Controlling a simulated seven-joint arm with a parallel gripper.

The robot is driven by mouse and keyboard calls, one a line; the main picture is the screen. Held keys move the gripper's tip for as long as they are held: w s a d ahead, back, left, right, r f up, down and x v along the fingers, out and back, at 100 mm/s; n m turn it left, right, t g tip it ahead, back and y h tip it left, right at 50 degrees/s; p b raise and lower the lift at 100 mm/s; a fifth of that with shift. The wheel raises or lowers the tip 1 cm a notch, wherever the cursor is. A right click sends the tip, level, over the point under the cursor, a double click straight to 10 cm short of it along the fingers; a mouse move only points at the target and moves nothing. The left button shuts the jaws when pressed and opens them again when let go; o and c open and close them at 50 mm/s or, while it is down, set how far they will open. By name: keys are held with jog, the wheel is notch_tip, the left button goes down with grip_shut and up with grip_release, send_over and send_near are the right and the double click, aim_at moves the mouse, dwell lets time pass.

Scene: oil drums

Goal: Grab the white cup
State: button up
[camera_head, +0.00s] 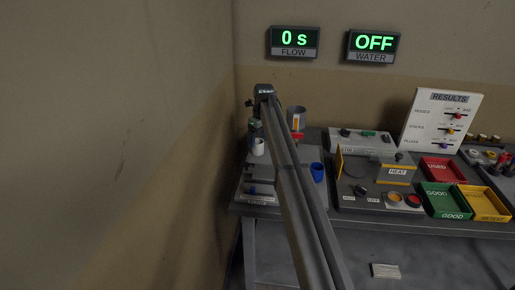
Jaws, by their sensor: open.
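A small white cup (258,147) stands at the left end of the workbench, close to the wall corner. My arm reaches from the bottom of the view up to the back left, and its far end is above the cup's area. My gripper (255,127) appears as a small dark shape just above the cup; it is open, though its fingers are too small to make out. I cannot tell whether it touches the cup. My arm hides part of the bench right of the cup.
A heater unit (372,170), red tray (441,169), green tray (445,200) and yellow tray (484,202) fill the bench further right. The wall (120,140) is close on the left.

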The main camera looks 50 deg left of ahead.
aim_at(257, 141)
jog(key=shift+s+a+f, duration=0.15)
jog(key=shift+f, duration=0.85)
jog(key=shift+s+a+f, duration=0.1)
jog(key=shift+f, duration=0.85)
jog(key=shift+c, duration=0.4)
jog(key=c, duration=1)
jog(key=shift+r, duration=0.1)
